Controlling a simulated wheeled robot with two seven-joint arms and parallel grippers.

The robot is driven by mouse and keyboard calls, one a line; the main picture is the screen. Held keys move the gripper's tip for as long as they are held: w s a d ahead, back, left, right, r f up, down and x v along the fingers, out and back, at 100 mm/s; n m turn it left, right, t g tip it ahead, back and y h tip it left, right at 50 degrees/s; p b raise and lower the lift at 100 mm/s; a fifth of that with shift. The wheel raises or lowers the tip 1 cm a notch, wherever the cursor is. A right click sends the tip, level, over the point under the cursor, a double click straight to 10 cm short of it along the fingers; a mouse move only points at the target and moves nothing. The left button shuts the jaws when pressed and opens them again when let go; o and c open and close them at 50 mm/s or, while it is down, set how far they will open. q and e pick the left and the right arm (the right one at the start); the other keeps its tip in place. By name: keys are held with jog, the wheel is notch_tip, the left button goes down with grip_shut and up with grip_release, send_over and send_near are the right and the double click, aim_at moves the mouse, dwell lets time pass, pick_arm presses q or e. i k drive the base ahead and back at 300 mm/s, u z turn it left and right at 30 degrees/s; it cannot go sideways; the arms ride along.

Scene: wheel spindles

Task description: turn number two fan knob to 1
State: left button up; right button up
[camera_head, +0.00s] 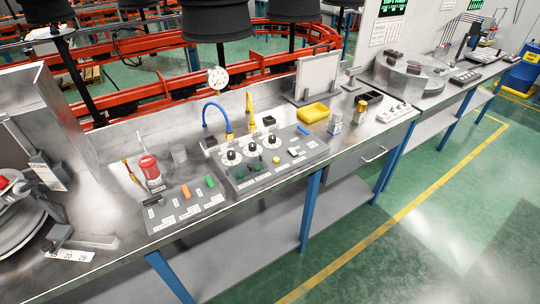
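A grey control panel (262,170) lies on the metal bench in the head view. It carries a row of three black knobs on round white dials: a left knob (231,154), a middle knob (252,146) and a right knob (272,139). The numbers and pointer settings are too small to read, so I cannot tell which dial is labelled two. Green buttons and a yellow button (276,160) sit in front of the dials. Neither of my grippers shows in this view.
Green floor in front is open.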

aim_at(272, 138)
jog(key=z, duration=0.5)
jog(key=k, duration=0.6)
jog(key=z, duration=0.8)
jog(key=i, duration=1)
jog(key=u, duration=0.5)
